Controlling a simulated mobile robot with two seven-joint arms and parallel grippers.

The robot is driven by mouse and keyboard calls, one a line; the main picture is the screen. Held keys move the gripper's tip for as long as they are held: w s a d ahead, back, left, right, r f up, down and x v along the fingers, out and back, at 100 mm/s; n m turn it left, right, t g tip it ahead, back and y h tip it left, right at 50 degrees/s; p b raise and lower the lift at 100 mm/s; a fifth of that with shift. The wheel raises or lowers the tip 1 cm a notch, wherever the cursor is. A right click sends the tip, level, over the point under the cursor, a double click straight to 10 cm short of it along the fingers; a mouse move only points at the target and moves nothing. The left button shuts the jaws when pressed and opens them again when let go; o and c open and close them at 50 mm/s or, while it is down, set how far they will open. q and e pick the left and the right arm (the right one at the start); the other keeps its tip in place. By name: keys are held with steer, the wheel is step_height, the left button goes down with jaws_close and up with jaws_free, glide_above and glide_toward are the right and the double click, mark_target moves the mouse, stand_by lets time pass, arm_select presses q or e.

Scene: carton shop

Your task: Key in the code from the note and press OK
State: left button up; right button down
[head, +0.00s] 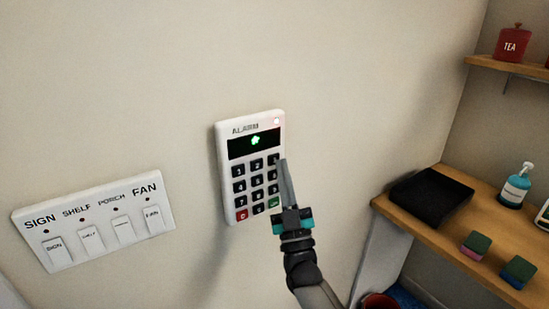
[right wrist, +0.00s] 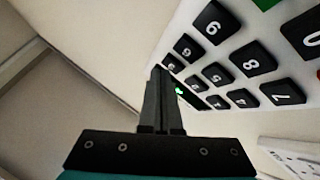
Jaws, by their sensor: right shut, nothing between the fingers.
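A white alarm keypad (head: 232,176) is on the wall in the middle of the head view, with dark number keys, a red key (head: 241,215) and a green key (head: 273,202). Its dark display (head: 240,146) shows a green mark too blurred to read. My right gripper (head: 283,163) is shut and empty, with its fingertips at the top right number key. In the right wrist view, the fingertips (right wrist: 160,72) are close to the far end of the 9-6 key column; I cannot tell whether they touch. The note and my left gripper are not in view.
A switch panel (head: 100,238) labelled SIGN, SHELF, PORCH and FAN is on the wall at left. At right, a wooden shelf (head: 440,237) holds a black tray (head: 430,198), a blue bottle (head: 515,187) and sponges (head: 476,244). A red TEA tin (head: 511,44) stands above.

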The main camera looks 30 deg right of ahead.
steer(key=shift+s, duration=0.35)
steer(key=s+p, duration=0.1)
steer(key=s, duration=0.2)
steer(key=s+p, duration=0.1)
steer(key=s, duration=0.1)
steer(key=shift+d+p, duration=0.25)
steer(key=shift+p, duration=0.1)
stand_by(2.3)
steer(key=s+a+f+b, duration=0.4)
steer(key=a+f+b, duration=0.3)
steer(key=a+f, duration=0.1)
steer(key=shift+s, duration=0.25)
